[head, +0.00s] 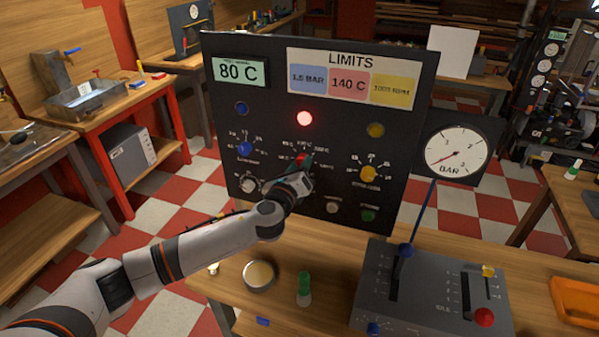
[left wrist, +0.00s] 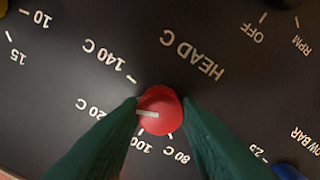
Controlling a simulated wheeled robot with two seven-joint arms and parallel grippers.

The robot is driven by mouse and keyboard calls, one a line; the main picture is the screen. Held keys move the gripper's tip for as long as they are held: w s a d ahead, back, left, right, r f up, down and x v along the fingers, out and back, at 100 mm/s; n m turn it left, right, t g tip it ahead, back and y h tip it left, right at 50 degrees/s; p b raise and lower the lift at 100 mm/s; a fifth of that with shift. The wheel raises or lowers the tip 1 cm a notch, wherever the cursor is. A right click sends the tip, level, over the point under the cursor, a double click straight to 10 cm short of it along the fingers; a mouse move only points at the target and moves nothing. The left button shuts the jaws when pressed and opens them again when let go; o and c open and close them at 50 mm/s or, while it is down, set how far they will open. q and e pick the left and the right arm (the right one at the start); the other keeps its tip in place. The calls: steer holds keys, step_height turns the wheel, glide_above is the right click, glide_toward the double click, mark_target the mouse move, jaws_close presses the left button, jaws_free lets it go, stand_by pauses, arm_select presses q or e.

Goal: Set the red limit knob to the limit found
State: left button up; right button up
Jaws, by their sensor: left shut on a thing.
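The red limit knob (head: 299,159) is on the black panel (head: 330,215); in the left wrist view the knob (left wrist: 166,96) sits between my left gripper's green fingers (left wrist: 163,108). My left gripper (head: 304,168) is shut on it. Its white pointer points left, toward the partly hidden 120 C label (left wrist: 95,107). The 140 C label (left wrist: 110,62) is further around the dial, clear of the fingers. The LIMITS plate (head: 350,58) has a red card (head: 348,85) reading 140 C. The display (head: 240,71) reads 80 C. My right gripper is not in view.
A red lamp (head: 305,118) glows above the knob. A blue knob (head: 245,148) and a yellow knob (head: 368,173) flank it. A grey lever box (head: 430,290) and a BAR gauge (head: 456,151) are at the right. A round tin (head: 259,276) stands on the bench.

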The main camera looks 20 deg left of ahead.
arm_select(q)
steer(key=n+b, duration=0.3)
steer(key=n, duration=2)
steer(key=shift+f, duration=0.1)
steer(key=shift+n, duration=0.3)
steer(key=o, duration=1)
steer(key=shift+c, duration=0.2)
steer(key=shift+s, duration=0.1)
steer(key=s+b, duration=0.2)
steer(key=s, duration=0.9)
steer(key=shift+s+a, duration=0.2)
steer(key=shift+s, duration=0.2)
